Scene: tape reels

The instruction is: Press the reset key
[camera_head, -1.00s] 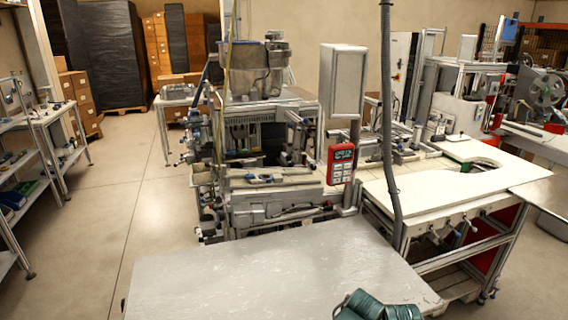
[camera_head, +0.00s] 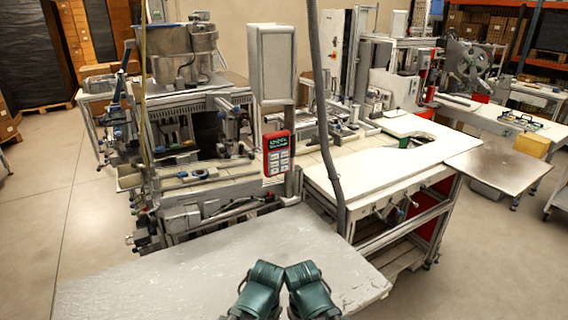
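The red control box (camera_head: 277,153) hangs upright on a post at the machine's right front corner, in the middle of the head view. It has a small dark screen with green marks at its top and several pale keys below. The labels are too small to read, so I cannot tell which key is the reset key. Two teal parts of my own arms show at the bottom centre, over the front table and well short of the box. No gripper fingers are in view, and nothing touches the box.
A pale grey table (camera_head: 150,285) stands in front, its top clear. A tall grey cabinet (camera_head: 272,65) is above the red box. A dark vertical conduit (camera_head: 323,120) runs just right of the box. A white worktable (camera_head: 380,160) stands to the right; open floor lies left.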

